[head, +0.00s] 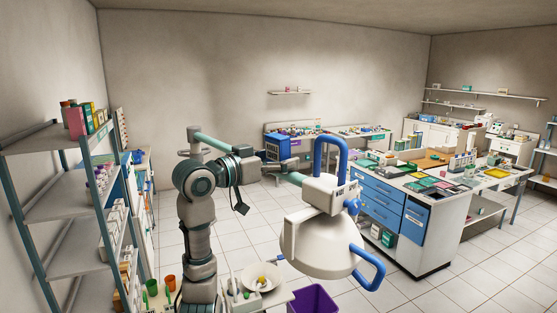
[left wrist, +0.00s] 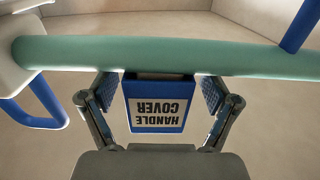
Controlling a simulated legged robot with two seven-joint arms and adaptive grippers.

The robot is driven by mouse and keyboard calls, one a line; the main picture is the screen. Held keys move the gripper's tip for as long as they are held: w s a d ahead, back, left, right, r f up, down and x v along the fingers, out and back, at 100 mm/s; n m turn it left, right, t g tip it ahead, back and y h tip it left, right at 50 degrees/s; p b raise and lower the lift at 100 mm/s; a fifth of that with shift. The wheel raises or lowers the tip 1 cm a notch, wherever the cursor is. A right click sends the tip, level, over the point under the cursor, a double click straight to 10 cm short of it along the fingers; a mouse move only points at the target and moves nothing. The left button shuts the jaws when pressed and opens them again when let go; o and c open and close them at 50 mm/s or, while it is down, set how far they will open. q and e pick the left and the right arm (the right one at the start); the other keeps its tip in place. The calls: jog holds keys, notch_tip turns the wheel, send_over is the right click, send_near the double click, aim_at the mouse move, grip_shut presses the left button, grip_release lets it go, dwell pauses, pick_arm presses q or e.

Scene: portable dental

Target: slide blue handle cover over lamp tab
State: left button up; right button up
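The blue handle cover (left wrist: 158,90) carries a white label reading HANDLE COVER, upside down in the left wrist view. It is between the fingers of my left gripper (left wrist: 160,100), with a narrow gap showing on each side. Its upper end is right at the green lamp bar (left wrist: 230,57); the tab is not clear there, so I cannot tell how far the cover is over it. In the head view my left gripper (head: 282,166) is beside the white lamp (head: 318,240), near its green bar; the cover is not clear there. My right gripper is not in view.
The lamp has blue loop handles (head: 370,270) close to my gripper. A grey shelf (head: 70,190) stands at the left. A workbench with blue drawers (head: 380,200) is at the right. A purple bin (head: 312,300) is below the lamp. Tiled floor lies open behind.

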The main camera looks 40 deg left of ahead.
pick_arm(q)
jog(key=shift+s+r, duration=0.1)
jog(key=shift+s+a, duration=0.1)
jog(key=shift+s, duration=0.15)
jog(key=v, duration=1.1)
